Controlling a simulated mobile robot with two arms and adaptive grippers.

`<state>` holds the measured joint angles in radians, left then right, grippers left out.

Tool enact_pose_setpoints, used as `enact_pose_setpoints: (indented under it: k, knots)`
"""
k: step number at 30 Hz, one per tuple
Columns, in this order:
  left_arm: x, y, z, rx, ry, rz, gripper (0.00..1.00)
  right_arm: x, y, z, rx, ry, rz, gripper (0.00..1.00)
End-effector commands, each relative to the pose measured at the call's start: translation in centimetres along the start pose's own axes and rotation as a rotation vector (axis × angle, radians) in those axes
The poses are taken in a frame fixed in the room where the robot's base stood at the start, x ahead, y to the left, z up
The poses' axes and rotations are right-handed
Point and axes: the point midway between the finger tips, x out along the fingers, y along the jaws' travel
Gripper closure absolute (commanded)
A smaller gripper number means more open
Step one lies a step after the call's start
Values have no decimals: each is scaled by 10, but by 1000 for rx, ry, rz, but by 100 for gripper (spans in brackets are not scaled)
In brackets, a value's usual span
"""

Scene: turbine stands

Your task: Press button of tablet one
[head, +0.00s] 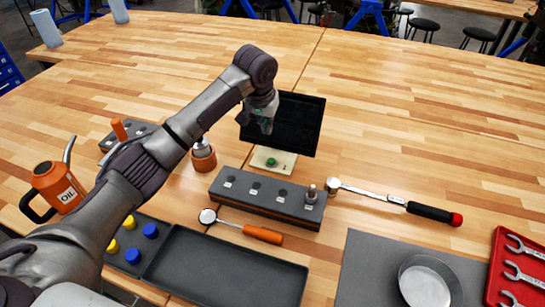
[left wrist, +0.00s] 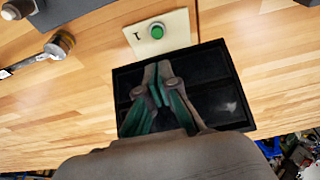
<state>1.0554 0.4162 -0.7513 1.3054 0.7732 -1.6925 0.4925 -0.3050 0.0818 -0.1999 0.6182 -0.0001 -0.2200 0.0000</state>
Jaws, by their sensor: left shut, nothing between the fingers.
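Tablet one (head: 303,126) is a black screen tilted up on the wooden table, with a cream base plate (head: 286,168) in front of it. A round green button (head: 271,162) sits on that plate. My left gripper (head: 266,127) is shut and empty, and overlaps the left part of the screen in the head view. In the left wrist view my left gripper (left wrist: 157,66) is over the black screen (left wrist: 222,72), and the green button (left wrist: 157,32) lies a little beyond the fingertips, apart from them in the picture. A dark mark like a "1" shows beside the button. My right gripper is not in view.
A grey socket block (head: 262,203) stands in front of the tablet. A torque wrench (head: 385,198), orange-handled tool (head: 255,232), orange oil can (head: 58,187) and black tray (head: 220,268) lie around. A metal dish (head: 428,284) is front right. The table right of the tablet is clear.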

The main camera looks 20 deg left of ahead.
Motion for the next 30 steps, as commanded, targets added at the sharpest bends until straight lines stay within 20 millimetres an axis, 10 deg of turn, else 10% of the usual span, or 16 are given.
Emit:
enact_pose_setpoints:
  k: [16,30]
  knots:
    - [11,0,0,-1,-2,-1,100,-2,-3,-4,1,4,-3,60]
    - [104,0,1,-1,-3,-2,100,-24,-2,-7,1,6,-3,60]
